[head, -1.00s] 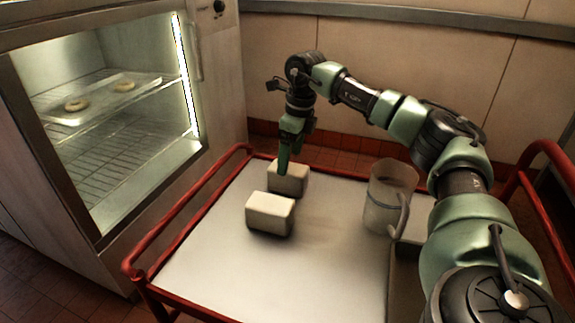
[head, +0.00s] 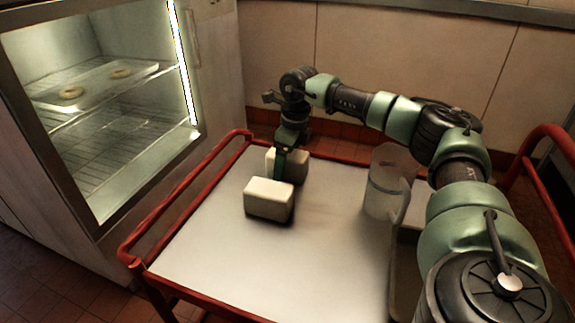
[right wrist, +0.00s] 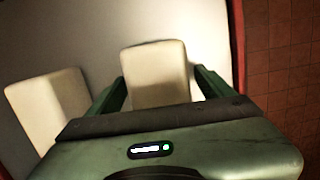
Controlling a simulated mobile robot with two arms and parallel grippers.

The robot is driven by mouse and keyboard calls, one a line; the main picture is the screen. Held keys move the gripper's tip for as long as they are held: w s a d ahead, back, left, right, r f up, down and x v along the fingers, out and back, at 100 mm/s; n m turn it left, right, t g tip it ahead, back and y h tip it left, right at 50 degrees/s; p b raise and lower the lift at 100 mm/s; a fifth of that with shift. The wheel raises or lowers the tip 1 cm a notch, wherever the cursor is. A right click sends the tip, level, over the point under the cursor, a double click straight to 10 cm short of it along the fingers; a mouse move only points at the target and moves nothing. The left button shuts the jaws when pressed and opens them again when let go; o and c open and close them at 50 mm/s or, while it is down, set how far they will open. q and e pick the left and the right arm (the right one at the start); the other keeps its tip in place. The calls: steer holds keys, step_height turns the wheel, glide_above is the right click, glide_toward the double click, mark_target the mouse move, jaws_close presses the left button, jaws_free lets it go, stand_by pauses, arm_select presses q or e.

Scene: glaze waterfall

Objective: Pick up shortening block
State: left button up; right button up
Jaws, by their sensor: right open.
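Two pale cream blocks lie on the cart top, and I cannot tell from looks which is the shortening block. The far block (head: 292,164) is partly hidden behind my right gripper (head: 280,170) in the head view. In the right wrist view, this far block (right wrist: 155,78) lies between the two open green fingers, with no clear contact visible. The near block (head: 268,200) is just in front of the gripper; it also shows at left in the wrist view (right wrist: 48,108), outside the fingers. My left gripper is not in view.
The white cart top (head: 240,265) has a red rail (head: 190,196) along its left. A clear pitcher (head: 388,185) stands right of the blocks, with a dark-edged tray (head: 403,270) in front of it. A lit cabinet (head: 100,130) with rings on a tray stands left.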

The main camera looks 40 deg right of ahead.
jaws_close()
steer(key=shift+r, duration=0.2)
